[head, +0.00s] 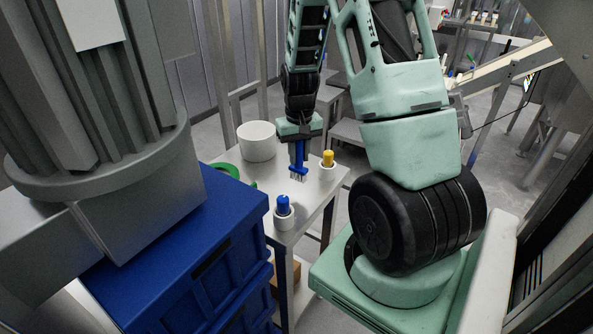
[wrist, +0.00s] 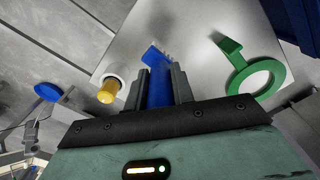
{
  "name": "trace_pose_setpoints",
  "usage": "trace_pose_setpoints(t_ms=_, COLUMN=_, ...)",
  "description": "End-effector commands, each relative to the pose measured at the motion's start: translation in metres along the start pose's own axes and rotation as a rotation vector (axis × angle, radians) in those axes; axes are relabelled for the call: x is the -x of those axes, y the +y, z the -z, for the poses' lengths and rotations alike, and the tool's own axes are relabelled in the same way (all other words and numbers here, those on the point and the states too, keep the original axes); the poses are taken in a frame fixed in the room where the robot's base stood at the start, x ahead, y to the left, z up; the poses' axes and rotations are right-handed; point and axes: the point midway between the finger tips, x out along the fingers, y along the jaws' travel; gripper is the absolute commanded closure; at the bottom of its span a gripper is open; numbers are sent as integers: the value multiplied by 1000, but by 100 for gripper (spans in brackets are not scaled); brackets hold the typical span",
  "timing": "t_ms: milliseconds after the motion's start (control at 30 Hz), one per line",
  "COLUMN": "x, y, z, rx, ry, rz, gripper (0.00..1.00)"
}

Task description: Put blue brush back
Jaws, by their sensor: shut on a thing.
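My gripper (head: 298,138) is shut on the blue brush (head: 298,165) and holds it over the metal table, bristles downward. In the wrist view, the blue brush (wrist: 158,88) sits between the fingers (wrist: 161,87), its bristled head pointing away from the gripper. A white holder (head: 284,219) with a blue item (head: 283,204) in it stands near the table's front edge. Another white holder (head: 326,168) with a yellow item (head: 328,155) stands right of the brush; the yellow item also shows in the wrist view (wrist: 107,92).
A white tub (head: 257,141) stands at the back left of the metal table (head: 314,195). A green ring-shaped tool (wrist: 259,78) lies on the table; it is partly hidden in the head view (head: 226,169). Stacked blue crates (head: 215,265) stand at the table's left front.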

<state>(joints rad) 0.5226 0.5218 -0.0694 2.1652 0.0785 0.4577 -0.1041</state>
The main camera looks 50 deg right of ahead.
Motion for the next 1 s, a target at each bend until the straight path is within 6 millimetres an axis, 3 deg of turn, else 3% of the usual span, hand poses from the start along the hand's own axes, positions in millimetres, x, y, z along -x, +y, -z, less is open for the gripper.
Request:
trace_pose_setpoints(t_ms=400, x=-48, y=0, z=0, rx=-1, ry=-3, rz=0, gripper=99)
trace_pose_setpoints(t_ms=833, x=-56, y=0, z=0, rx=-1, ry=1, rz=-1, gripper=99)
trace_pose_setpoints(t_ms=867, x=-55, y=0, z=0, rx=-1, ry=1, rz=-1, gripper=70)
trace_pose_setpoints(t_ms=900, x=-54, y=0, z=0, rx=-1, ry=1, rz=-1, gripper=59)
trace_pose_setpoints(t_ms=933, x=-54, y=0, z=0, rx=-1, ry=1, rz=-1, gripper=54)
trace_pose_setpoints(t_ms=1000, x=-54, y=0, z=0, rx=-1, ry=1, rz=-1, gripper=54)
